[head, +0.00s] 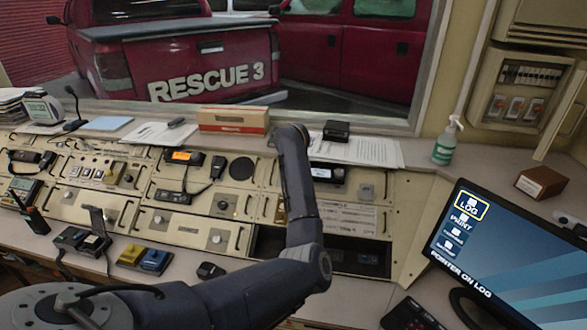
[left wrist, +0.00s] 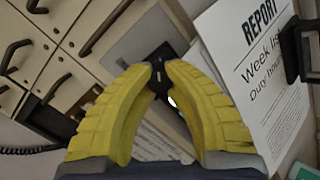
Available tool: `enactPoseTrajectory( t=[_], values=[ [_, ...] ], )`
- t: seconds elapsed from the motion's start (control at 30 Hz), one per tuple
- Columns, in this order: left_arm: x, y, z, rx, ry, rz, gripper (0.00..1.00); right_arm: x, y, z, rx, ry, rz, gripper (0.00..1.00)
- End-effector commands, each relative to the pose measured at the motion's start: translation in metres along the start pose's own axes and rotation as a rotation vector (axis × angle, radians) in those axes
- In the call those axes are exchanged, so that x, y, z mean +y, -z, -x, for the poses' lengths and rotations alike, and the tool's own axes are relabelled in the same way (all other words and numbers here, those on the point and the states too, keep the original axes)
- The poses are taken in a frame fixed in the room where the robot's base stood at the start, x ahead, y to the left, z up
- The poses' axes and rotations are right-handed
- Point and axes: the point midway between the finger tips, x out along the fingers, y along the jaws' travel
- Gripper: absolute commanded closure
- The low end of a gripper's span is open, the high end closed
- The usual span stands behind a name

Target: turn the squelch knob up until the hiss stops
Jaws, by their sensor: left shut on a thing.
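In the left wrist view my left gripper (left wrist: 159,76) has its two yellow fingers closed at the tips on a small black knob (left wrist: 160,60). The fingers cover most of the knob, and no label or pointer setting can be read. In the head view my left arm crosses the lower middle and bends up toward the back of the console; its gripper is hidden behind my own forearm. A black radio unit (head: 327,173) with a lit display is just right of that forearm. My right gripper is not in view.
Printed papers (head: 372,152) lie behind the radio and show as a report sheet (left wrist: 255,65) in the wrist view. A black box (head: 336,130) and cardboard box (head: 233,120) stand along the back ledge. A monitor (head: 510,255) is at right. Handles (left wrist: 15,55) stick up from the panels.

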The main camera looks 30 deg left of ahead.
Motion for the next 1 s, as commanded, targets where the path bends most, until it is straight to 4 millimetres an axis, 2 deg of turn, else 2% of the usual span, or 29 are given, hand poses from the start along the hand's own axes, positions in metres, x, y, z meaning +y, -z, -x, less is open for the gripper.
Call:
enactPoseTrajectory(
  t=[0.3, 0.8, 0.83, 1.0],
  values=[
    [0.0002, 0.0008, -0.0003, 0.001, 0.010, -0.096, 1.00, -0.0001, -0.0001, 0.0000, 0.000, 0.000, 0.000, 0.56],
    [0.0003, 0.0009, -0.0003, 0.002, 0.012, -0.111, 1.00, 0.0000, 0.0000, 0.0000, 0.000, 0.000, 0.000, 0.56],
    [0.0002, 0.0009, -0.0003, 0.002, 0.012, -0.111, 0.84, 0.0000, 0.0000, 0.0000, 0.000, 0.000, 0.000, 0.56],
    [0.0002, 0.0006, -0.0002, 0.001, 0.012, -0.111, 0.64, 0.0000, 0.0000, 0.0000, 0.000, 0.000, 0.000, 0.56]
  ],
)
